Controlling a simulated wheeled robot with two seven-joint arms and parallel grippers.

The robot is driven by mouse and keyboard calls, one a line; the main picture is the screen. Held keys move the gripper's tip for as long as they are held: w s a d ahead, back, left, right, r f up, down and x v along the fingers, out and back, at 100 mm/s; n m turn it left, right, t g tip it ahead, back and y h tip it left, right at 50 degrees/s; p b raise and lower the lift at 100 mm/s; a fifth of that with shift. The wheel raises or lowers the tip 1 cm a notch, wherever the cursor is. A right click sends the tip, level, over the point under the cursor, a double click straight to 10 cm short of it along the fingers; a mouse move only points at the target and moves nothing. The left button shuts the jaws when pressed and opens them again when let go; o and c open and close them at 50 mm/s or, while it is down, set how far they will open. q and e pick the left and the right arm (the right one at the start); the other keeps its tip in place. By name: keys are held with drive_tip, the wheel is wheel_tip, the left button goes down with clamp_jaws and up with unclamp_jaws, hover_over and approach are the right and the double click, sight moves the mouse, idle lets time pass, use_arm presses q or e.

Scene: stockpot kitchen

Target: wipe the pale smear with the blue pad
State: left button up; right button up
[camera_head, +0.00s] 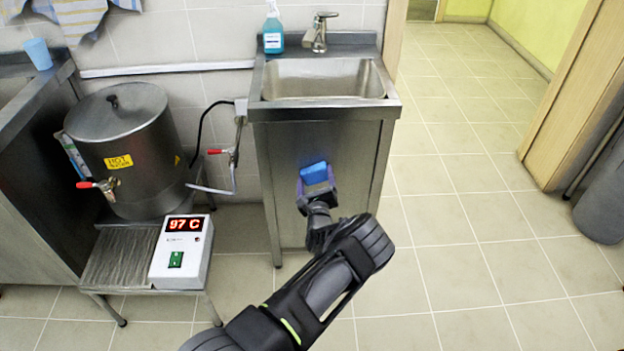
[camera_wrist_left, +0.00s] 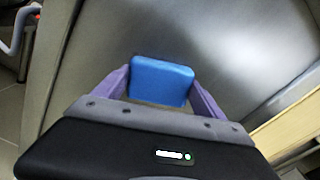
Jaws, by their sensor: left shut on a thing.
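The blue pad (camera_head: 314,173) is held between the fingers of my left gripper (camera_head: 317,188), in front of the steel sink cabinet's front panel (camera_head: 285,150). In the left wrist view the blue pad (camera_wrist_left: 162,80) sits between the two purple fingers of my left gripper (camera_wrist_left: 160,92), with the grey steel panel behind it. I cannot tell whether the pad touches the panel. I cannot make out the pale smear; the wrist view shows only a soft bright sheen on the steel. My right gripper is not in view.
A hot water boiler (camera_head: 130,150) stands left of the cabinet on a low steel stand (camera_head: 118,262), with a temperature box (camera_head: 182,250) reading 97 C. A red-handled tap (camera_head: 222,152) sits between boiler and cabinet. The tiled floor (camera_head: 460,220) on the right is clear.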

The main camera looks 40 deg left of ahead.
sight(337, 169)
use_arm(q)
drive_tip(key=shift+w+d+r, duration=0.2)
drive_tip(key=shift+w+r, duration=0.05)
drive_tip(key=shift+w, duration=0.05)
drive_tip(key=w+d, duration=0.1)
drive_tip(key=w+d+b, duration=0.1)
drive_tip(key=shift+d, duration=0.4)
drive_tip(key=shift+f, duration=0.1)
drive_tip(key=shift+w+d+f+b, duration=0.1)
drive_tip(key=shift+w+d+b, duration=0.25)
drive_tip(key=shift+d, duration=0.15)
drive_tip(key=shift+w+d+f+b, duration=0.1)
drive_tip(key=shift+w+d+b, duration=0.2)
drive_tip(key=shift+d, duration=0.2)
drive_tip(key=shift+w+d+r, duration=0.15)
drive_tip(key=shift+d, duration=0.25)
drive_tip(key=shift+w+a+b, duration=0.1)
drive_tip(key=shift+w+b, duration=0.05)
drive_tip(key=shift+b, duration=0.15)
drive_tip(key=shift+a, duration=0.1)
